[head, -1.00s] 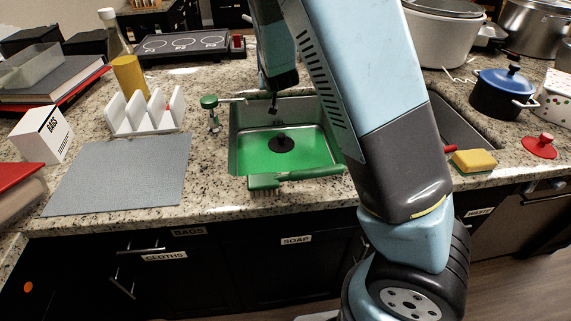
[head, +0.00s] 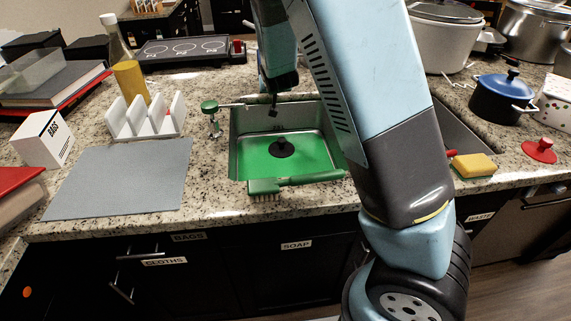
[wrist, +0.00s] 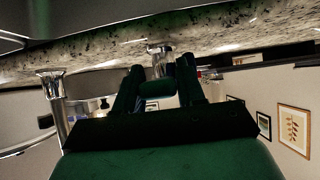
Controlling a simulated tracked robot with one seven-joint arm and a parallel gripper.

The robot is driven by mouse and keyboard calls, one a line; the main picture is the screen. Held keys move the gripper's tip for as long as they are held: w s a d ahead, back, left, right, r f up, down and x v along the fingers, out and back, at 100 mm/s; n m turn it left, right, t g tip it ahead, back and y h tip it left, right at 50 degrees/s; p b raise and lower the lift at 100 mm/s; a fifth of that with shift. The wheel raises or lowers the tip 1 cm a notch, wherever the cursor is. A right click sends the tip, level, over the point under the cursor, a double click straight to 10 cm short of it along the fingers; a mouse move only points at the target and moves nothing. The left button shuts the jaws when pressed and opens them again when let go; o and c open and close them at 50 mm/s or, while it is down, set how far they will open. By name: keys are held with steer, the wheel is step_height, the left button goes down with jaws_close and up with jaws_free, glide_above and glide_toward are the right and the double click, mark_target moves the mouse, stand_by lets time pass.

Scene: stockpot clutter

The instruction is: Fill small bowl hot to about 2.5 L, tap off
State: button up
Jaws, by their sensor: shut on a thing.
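The small sink bowl (head: 236,146) is a metal basin left of my arm in the head view. Its lower part looks bright green, with a dark round plug (head: 281,147) in the middle. I cannot read a water level. My gripper (wrist: 158,75) has its dark green fingers closed around a small green piece (wrist: 157,89), apparently a tap handle, in front of a chrome fitting (wrist: 160,58). In the head view, the end of my arm is behind the bowl and the grip is too small to make out. No water stream is clearly visible.
A green brush (head: 290,182) lies along the bowl's front edge. A green-topped fitting (head: 210,106) stands at its left. A second, darker basin (head: 462,130) is partly hidden by my arm. A yellow sponge (head: 474,165) and blue pot (head: 500,98) are at the right.

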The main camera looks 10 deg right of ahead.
steer(key=shift+w+r+g, duration=0.15)
steer(key=shift+r+g, duration=0.6)
steer(key=shift+w+r+g, duration=0.1)
steer(key=shift+r+g, duration=0.6)
steer(key=shift+g, duration=0.05)
steer(key=shift+r, duration=0.1)
steer(key=shift+w+d+r+g, duration=0.1)
steer(key=shift+w+r+g, duration=0.15)
steer(key=shift+r+g, duration=0.25)
steer(key=shift+w+r+g, duration=0.2)
steer(key=shift+r+g, duration=0.25)
steer(key=shift+g, duration=0.15)
steer(key=shift+w+r+g, duration=0.2)
steer(key=shift+r+g, duration=0.2)
steer(key=shift+g, duration=0.2)
steer(key=shift+r, duration=0.1)
steer(key=shift+w+r, duration=1.05)
steer(key=shift+r, duration=0.1)
